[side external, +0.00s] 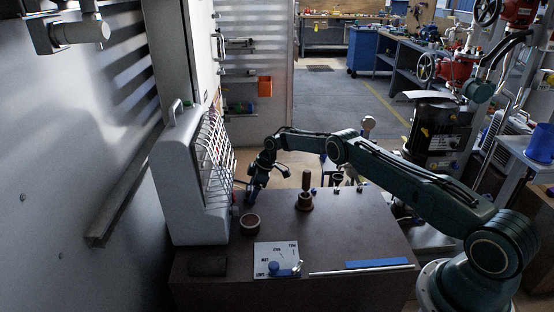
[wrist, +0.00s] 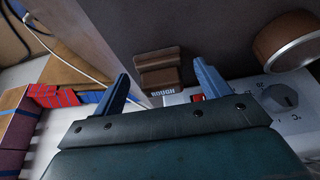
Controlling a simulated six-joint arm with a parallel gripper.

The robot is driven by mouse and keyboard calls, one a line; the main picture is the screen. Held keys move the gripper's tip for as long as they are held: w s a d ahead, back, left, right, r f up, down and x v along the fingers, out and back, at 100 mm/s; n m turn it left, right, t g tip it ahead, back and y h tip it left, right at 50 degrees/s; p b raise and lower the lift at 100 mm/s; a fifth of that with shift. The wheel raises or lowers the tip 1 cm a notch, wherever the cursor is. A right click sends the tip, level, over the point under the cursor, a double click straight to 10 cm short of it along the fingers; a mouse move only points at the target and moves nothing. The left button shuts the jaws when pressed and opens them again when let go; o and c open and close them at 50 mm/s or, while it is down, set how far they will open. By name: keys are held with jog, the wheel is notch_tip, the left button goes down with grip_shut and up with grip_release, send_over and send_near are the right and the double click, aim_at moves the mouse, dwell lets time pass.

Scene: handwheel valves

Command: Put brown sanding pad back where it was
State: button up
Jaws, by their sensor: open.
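In the wrist view a brown block (wrist: 158,70), which looks like the sanding pad, lies on a dark surface beyond my fingertips. A label reading "ROUGH" (wrist: 163,93) is at its near edge. My gripper (wrist: 160,85) is open, with its two blue fingers apart and nothing between them; the block shows past the gap, not held. In the side view my gripper (side external: 251,197) hangs low beside the white cabinet (side external: 187,185), at the table's back left. A dark brown pad (side external: 207,266) lies at the table's front left; I cannot tell if it is the same block.
A brown ring (side external: 250,224) stands near my gripper, and a brown holder with an upright handle (side external: 305,200) is right of it. A white card (side external: 275,256), a metal rod (side external: 340,271) and a blue strip (side external: 377,263) lie at the front. The table's middle right is clear.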

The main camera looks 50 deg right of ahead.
jog(key=v, duration=1.1)
jog(key=shift+r, duration=0.3)
jog(key=shift+s+d, duration=0.1)
dwell(0.3)
jog(key=s+a+r+m+h, duration=0.1)
jog(key=s+a+r, duration=0.15)
jog(key=r, duration=0.65)
jog(key=s+a+r+m, duration=0.1)
jog(key=s+a+r, duration=0.15)
jog(key=r, duration=0.55)
jog(key=s+a+r+m+t+h, duration=0.15)
jog(key=s+a+r, duration=0.35)
jog(key=s+r, duration=0.7)
jog(key=s+a+r+m, duration=0.1)
jog(key=s+a+r, duration=0.1)
jog(key=s, duration=0.6)
jog(key=s+a+r+m, duration=0.1)
jog(key=s+r+m, duration=0.1)
jog(key=s, duration=0.6)
jog(key=s+f+m, duration=0.2)
jog(key=s+f, duration=0.2)
jog(key=s, duration=1)
jog(key=shift+s+a+t+h, duration=0.25)
jog(key=shift+a+t+h, duration=0.1)
jog(key=shift+a+t, duration=0.15)
